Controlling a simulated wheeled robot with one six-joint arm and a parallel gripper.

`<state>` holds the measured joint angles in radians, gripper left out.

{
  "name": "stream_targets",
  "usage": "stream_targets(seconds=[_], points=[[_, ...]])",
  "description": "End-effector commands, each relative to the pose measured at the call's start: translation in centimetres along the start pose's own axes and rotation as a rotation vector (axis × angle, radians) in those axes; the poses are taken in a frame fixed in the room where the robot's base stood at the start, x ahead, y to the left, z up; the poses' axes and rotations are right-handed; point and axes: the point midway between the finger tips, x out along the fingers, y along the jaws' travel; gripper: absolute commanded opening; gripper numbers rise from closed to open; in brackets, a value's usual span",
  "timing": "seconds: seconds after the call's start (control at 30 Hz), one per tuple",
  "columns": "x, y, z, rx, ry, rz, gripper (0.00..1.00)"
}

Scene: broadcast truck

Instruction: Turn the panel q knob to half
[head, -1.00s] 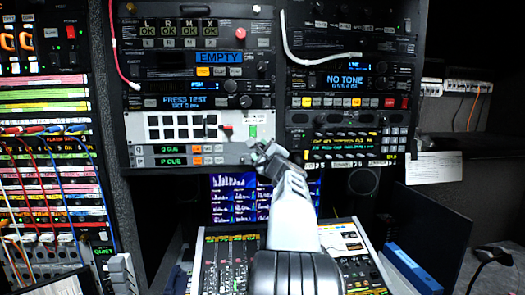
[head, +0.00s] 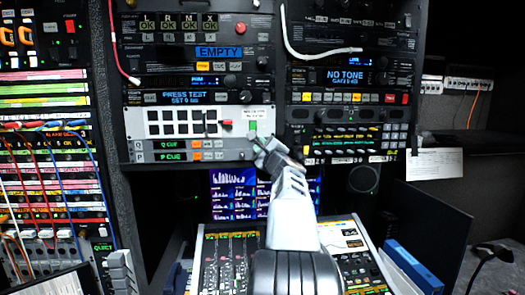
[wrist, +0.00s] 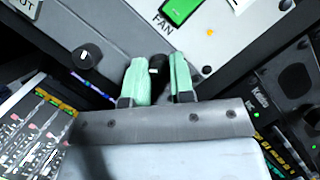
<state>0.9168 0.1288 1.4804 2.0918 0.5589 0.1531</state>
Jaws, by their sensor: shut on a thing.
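The panel with the green Q CUE display (head: 170,144) sits low in the left rack, above the P CUE row (head: 171,157). My gripper (head: 258,143) is at the right end of these rows, just below the green switch (head: 253,127). In the wrist view my two green-padded fingers (wrist: 157,78) are shut on a black knob (wrist: 157,63) with a small pale mark. A second black knob (wrist: 88,56) stands clear to the left. The held knob's label is hidden, and its setting cannot be read. In the head view my gripper covers the knob.
The green FAN switch (wrist: 181,9) is close above the fingers. A white button panel (head: 180,123) is above the rows. A lit monitor (head: 233,193) and a mixing desk (head: 232,258) lie below. The right rack (head: 350,100) is beside my arm.

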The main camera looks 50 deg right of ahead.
Motion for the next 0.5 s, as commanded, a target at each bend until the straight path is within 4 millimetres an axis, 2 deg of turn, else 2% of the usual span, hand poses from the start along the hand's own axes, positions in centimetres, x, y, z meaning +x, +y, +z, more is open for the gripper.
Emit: stream_targets(seconds=[0.07,0.5], points=[[-0.17,0.56,-0.34,0.043,-0.001,-0.019,0.00],[-0.17,0.86,-0.22,0.419,0.005,-0.160,0.00]])
